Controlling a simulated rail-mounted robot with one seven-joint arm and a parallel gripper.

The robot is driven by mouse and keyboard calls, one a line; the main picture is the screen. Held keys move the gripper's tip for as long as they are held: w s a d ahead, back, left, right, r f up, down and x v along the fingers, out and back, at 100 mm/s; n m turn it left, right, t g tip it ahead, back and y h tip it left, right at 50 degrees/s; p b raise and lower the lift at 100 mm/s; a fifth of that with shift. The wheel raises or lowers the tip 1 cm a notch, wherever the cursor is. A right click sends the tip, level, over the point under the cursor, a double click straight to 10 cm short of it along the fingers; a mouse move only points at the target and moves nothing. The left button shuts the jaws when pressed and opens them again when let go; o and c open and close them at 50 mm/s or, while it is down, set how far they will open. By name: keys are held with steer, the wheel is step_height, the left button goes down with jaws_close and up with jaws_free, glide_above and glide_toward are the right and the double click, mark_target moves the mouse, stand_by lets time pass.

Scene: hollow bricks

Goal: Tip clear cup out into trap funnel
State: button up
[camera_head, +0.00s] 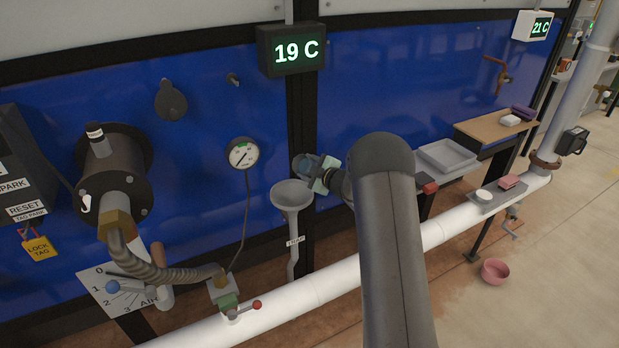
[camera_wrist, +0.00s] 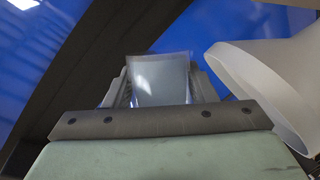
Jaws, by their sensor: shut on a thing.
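My gripper (camera_head: 322,176) is at the end of my arm, just right of the trap funnel and level with its top. It is shut on the clear cup (camera_head: 304,165), which looks bluish against the wall and lies over the funnel's right rim. In the wrist view the clear cup (camera_wrist: 160,78) sits between the two fingers. The trap funnel (camera_head: 292,196) is grey-white, with a wide mouth and a narrow labelled stem. In the wrist view its wide mouth (camera_wrist: 262,90) is close on the right. The cup's contents and exact tilt cannot be told.
A pressure gauge (camera_head: 243,153) is left of the funnel. A white pipe (camera_head: 300,296) runs below it. A grey tray (camera_head: 447,155) is on the right behind my arm. A pink bowl (camera_head: 495,271) stands on the floor.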

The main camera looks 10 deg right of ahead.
mark_target(299, 173)
steer(key=n+b, duration=0.1)
steer(key=b, duration=0.1)
steer(key=a+n+t+b, duration=0.1)
steer(key=n+b, duration=0.1)
steer(key=r+n+b, duration=0.1)
steer(key=b, duration=0.2)
steer(key=shift+s+a+n+t, duration=0.15)
steer(key=shift+s+n+t, duration=0.25)
steer(key=n+b, duration=0.1)
steer(key=b, duration=0.3)
steer(key=s+a+r+n+t+b, duration=0.1)
steer(key=n+b, duration=0.1)
steer(key=b, duration=0.2)
steer(key=a+n+b, duration=0.1)
steer(key=b, duration=0.3)
steer(key=shift+s+r+n+b, duration=0.25)
steer(key=shift+n+b, duration=0.05)
steer(key=shift+b, duration=0.1)
steer(key=shift+s+a+r+n+t+b, duration=0.25)
steer(key=shift+n+b, duration=0.25)
steer(key=shift+b, duration=0.55)
steer(key=shift+r, duration=0.25)
stand_by(1.1)
